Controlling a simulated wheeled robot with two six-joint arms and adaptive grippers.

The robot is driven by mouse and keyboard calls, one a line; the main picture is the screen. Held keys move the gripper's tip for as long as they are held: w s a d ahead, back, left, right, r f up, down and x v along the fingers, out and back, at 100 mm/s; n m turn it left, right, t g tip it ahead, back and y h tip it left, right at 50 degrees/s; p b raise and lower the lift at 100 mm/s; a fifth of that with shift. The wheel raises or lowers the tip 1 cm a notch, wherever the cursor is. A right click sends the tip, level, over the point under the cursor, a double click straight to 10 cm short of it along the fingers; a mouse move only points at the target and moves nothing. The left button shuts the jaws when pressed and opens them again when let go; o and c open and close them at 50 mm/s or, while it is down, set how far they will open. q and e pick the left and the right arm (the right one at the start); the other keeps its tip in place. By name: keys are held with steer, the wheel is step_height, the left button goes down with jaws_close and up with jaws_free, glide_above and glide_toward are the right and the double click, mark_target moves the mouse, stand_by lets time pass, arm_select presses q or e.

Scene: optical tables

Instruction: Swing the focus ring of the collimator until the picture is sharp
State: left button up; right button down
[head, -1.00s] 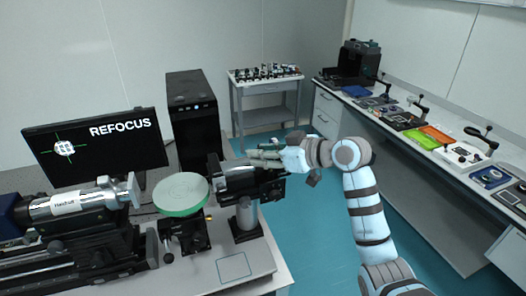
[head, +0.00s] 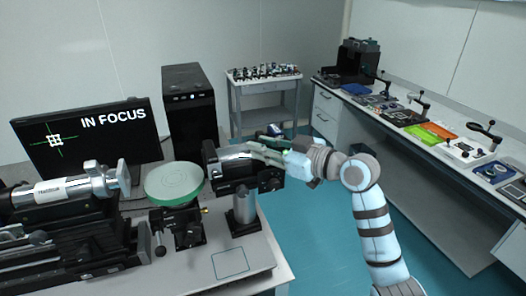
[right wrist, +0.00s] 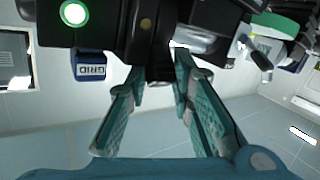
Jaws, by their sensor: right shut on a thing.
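The monitor (head: 92,140) at the left of the head view reads IN FOCUS and shows a crisp white grid figure on a green cross. The black collimator (head: 222,176) stands on a silver post right of the green-topped disc. My right gripper (head: 266,154) reaches in from the right at its far end. In the right wrist view, my right gripper (right wrist: 161,68) is shut on a dark part of the collimator (right wrist: 145,28), which I take as the focus ring; the fingers hide much of it. My left gripper is not in view.
A silver tube instrument (head: 65,190) lies on a rail at the left. A round green-edged disc (head: 174,182) stands beside the collimator. A black computer tower (head: 190,105) stands behind. A bench (head: 415,150) with tools runs along the right; the blue floor between is free.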

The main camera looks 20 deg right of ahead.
steer(key=c, duration=1.7)
jaws_free()
steer(key=shift+r, duration=0.1)
steer(key=v, duration=1.2)
steer(key=shift+a, duration=0.1)
